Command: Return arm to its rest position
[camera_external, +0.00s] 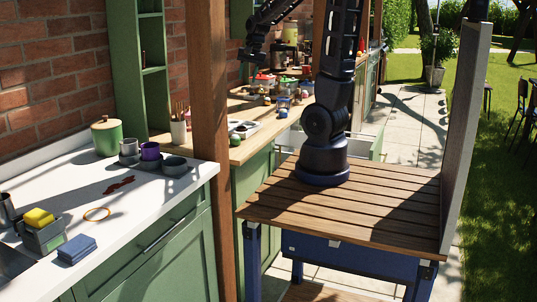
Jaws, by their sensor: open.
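My arm stands on the slatted wooden top (385,212) of a blue-legged cart. It rises upright from its dark base and leaves the picture at the top. Its far end comes back into view at the upper left, where my gripper (247,72) points down over the back counter. The gripper is small and dark here, with its jaws open. I see nothing held in it. The upper bend of the arm is cut off by the picture's top edge.
A wooden post (209,110) stands left of the arm. Bowls and jars crowd the wooden counter (247,148) behind. The white counter (150,203) holds a green canister (106,138), cups and sponges. A grey upright panel (466,125) edges the cart's right side. The slatted top around my base is clear.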

